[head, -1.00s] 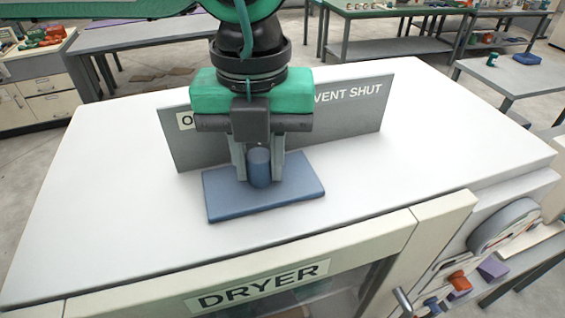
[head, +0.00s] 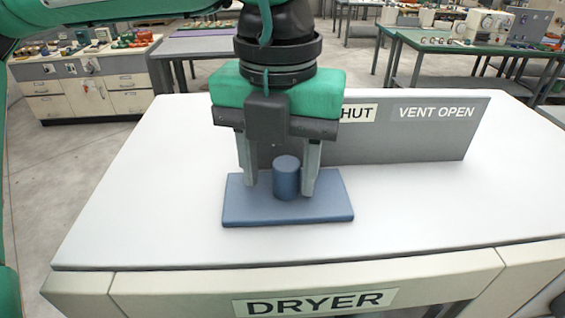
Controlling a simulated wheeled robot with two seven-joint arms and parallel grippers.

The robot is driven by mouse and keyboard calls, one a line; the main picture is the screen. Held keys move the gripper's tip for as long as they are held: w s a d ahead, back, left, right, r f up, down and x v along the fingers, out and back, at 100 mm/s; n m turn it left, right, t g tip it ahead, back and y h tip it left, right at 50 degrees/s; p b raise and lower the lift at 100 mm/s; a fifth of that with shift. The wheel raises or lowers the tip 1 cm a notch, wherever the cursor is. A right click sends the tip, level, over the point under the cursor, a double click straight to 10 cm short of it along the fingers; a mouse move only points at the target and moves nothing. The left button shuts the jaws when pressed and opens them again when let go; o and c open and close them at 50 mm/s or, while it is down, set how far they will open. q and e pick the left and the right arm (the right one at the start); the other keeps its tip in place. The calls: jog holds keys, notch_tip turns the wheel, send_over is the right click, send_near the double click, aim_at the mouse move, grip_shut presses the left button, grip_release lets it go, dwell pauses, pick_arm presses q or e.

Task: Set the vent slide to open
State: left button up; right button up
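The vent slide is a flat blue plate (head: 240,210) with an upright round blue knob (head: 287,180), on the white dryer top in the head view. It lies before the left part of a grey sign panel (head: 400,142). The panel's "VENT OPEN" label (head: 437,112) is well to the right of the slide. Another label, ending in "HUT" (head: 357,114), is partly hidden by my gripper. My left gripper (head: 280,190) is open, fingers down on both sides of the knob. The right finger is close to the knob; a gap shows at the left finger. My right gripper is not in view.
The white dryer top (head: 140,190) is clear around the slide, with free room to the right before the panel. The panel stands upright behind the slide. A "DRYER" label (head: 315,302) is on the front. Benches stand farther back.

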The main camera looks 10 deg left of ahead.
aim_at(279, 163)
pick_arm(q)
jog(key=shift+d+r, duration=0.15)
notch_tip(279, 163, up, 14)
jog(key=p, duration=0.6)
jog(key=shift+f+p, duration=0.25)
jog(key=shift+p, duration=0.05)
